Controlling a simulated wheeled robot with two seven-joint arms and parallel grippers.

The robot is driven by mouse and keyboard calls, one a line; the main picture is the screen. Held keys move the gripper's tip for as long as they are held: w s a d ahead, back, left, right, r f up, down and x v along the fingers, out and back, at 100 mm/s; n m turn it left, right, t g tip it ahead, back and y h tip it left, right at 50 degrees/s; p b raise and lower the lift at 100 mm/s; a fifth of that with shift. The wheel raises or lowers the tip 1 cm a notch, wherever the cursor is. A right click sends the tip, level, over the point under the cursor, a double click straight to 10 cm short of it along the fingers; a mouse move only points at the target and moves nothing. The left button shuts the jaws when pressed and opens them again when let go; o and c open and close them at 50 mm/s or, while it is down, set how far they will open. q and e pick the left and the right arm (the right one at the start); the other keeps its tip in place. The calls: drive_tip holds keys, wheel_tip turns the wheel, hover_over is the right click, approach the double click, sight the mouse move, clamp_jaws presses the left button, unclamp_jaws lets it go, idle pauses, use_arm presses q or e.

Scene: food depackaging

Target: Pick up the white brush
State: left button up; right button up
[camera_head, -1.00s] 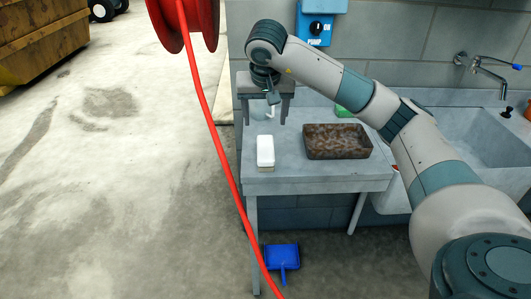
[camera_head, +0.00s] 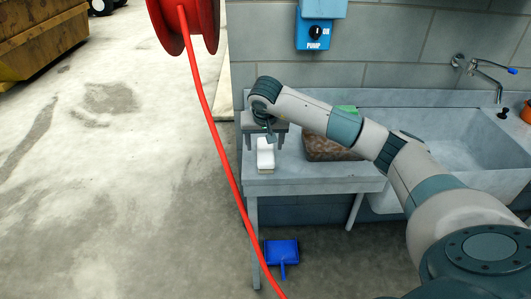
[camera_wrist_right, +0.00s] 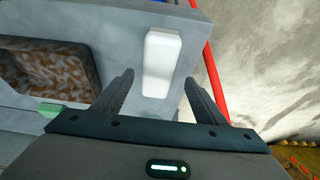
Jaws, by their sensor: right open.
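The white brush (camera_head: 265,157) lies on the left end of the grey table (camera_head: 310,180), near its front edge. It also shows in the right wrist view (camera_wrist_right: 161,62) as a white rounded block. My right gripper (camera_head: 264,144) is above the brush, its two fingers apart and empty. In the right wrist view the open fingers (camera_wrist_right: 160,85) point toward the brush, which lies between their lines and beyond the tips. The height gap is hard to judge. My left gripper is not in view.
A brown rusty tray (camera_head: 325,149) stands right of the brush, partly behind my arm. A red hose (camera_head: 221,150) hangs by the table's left edge. A blue dustpan (camera_head: 281,252) is on the floor below. A sink (camera_head: 455,145) is at right.

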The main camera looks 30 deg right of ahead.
sight(266, 149)
idle(0.3)
drive_tip(key=shift+p+x, duration=0.8)
drive_tip(key=shift+p, duration=0.15)
drive_tip(key=shift+d+p+x, duration=0.2)
drive_tip(key=shift+p+x, duration=0.4)
drive_tip(key=shift+x, duration=0.5)
drive_tip(key=shift+w+d+f, duration=0.1)
drive_tip(key=shift+w+f, duration=0.15)
drive_tip(key=shift+f, duration=0.35)
drive_tip(key=shift+c, duration=0.6)
drive_tip(key=c, duration=1.1)
